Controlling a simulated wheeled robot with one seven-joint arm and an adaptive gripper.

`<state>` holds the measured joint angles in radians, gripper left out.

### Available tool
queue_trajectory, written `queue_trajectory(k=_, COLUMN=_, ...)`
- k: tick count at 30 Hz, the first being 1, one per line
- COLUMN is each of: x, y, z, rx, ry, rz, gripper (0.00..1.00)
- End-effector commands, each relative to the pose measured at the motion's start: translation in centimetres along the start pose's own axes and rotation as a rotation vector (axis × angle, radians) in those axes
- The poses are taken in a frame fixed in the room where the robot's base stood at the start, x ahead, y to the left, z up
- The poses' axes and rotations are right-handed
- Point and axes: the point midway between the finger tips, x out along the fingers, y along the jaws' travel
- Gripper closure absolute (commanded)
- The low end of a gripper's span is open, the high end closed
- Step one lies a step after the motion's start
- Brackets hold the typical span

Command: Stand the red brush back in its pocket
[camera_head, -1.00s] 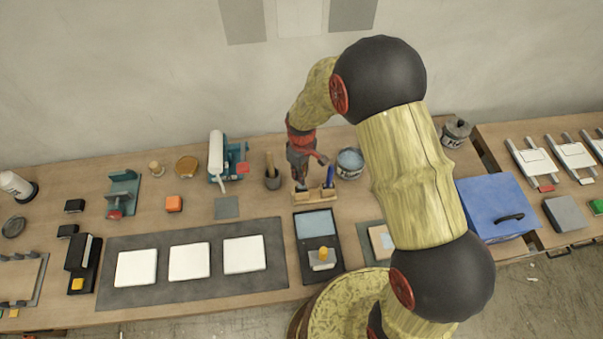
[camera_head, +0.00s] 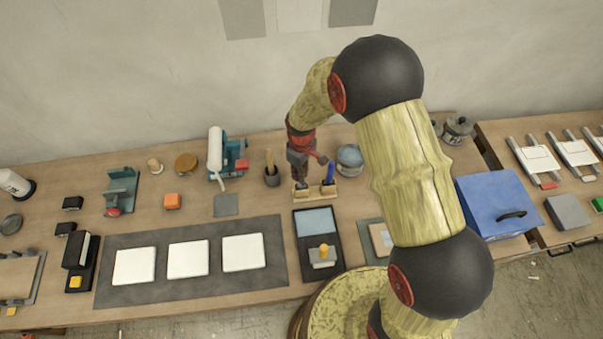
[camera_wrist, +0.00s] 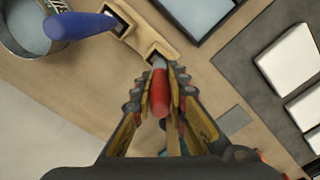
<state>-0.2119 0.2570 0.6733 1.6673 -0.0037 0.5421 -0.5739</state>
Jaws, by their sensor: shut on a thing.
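The red brush (camera_wrist: 159,92) is between the fingers of my gripper (camera_wrist: 160,95) in the wrist view, and the gripper is shut on its handle. The brush's metal neck reaches down to a pocket of the wooden holder (camera_wrist: 146,38), beside the pocket with the blue brush (camera_wrist: 80,26). How deep the red brush sits is hidden. In the head view my gripper (camera_head: 300,182) is over the left part of the holder (camera_head: 318,196), and the blue brush (camera_head: 330,173) stands in the right part. The red brush is hidden there by the gripper.
A tin (camera_head: 349,158) stands behind the holder to the right, and a cup with a wooden handle (camera_head: 271,172) to the left. A dark tray with a yellow-knobbed tool (camera_head: 322,258) lies in front. A mat with white tiles (camera_head: 190,285) is at front left.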

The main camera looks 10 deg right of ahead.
Motion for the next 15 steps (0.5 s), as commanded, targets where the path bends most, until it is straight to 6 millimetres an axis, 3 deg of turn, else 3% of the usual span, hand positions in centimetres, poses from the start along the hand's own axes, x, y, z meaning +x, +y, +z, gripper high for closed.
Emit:
queue_trajectory(k=3, x=-0.04, y=0.01, z=-0.02, rx=0.000, ry=0.000, rz=0.000, gripper=1.00)
queue_trajectory(k=4, x=-0.04, y=0.01, z=-0.02, rx=0.000, ry=0.000, rz=0.000, gripper=0.84)
queue_trajectory(k=15, x=-0.03, y=0.00, z=-0.01, rx=0.000, ry=0.000, rz=0.000, gripper=0.64)
